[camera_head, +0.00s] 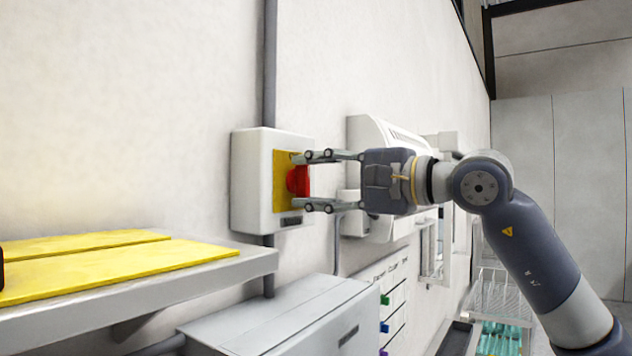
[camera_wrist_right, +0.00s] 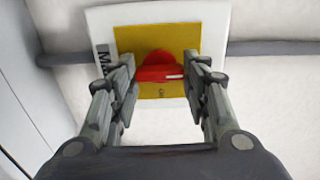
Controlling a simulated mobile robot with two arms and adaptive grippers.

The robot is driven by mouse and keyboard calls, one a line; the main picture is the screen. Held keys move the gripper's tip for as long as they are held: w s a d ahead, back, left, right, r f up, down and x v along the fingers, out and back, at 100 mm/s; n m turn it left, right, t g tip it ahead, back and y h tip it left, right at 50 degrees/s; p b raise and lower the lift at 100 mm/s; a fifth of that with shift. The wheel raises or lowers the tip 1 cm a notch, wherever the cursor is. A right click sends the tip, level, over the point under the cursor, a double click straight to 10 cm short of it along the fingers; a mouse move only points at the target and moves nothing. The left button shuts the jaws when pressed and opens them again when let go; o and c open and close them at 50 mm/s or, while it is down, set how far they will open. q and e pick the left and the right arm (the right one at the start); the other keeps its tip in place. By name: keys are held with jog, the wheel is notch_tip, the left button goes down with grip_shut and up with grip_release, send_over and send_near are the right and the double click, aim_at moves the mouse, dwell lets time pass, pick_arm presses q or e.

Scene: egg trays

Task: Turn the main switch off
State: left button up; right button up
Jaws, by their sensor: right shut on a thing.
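The main switch is a white box (camera_head: 252,185) on the wall with a yellow plate (camera_head: 281,190) and a red knob (camera_head: 298,181). My right gripper (camera_head: 303,181) reaches it from the right, with one finger above and one below the knob. In the right wrist view the red knob (camera_wrist_right: 158,66) sits between the two fingertips of my right gripper (camera_wrist_right: 160,82), on the yellow plate (camera_wrist_right: 190,40). The gripper is shut on the knob. Part of the label on the white box is hidden by a finger. My left gripper is not in view.
A grey shelf (camera_head: 255,262) with yellow boards (camera_head: 120,272) juts out at the lower left. A grey box (camera_head: 290,315) stands below the switch. A white wall unit (camera_head: 365,135) is behind my right gripper. A wire basket (camera_head: 492,295) is at the lower right.

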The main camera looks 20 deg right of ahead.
jog(key=o, duration=1.1)
jog(key=shift+c, duration=0.2)
jog(key=shift+s+d, duration=0.15)
jog(key=shift+s, duration=0.05)
jog(key=v, duration=1.1)
jog(key=shift+s, duration=0.25)
jog(key=shift+d, duration=0.15)
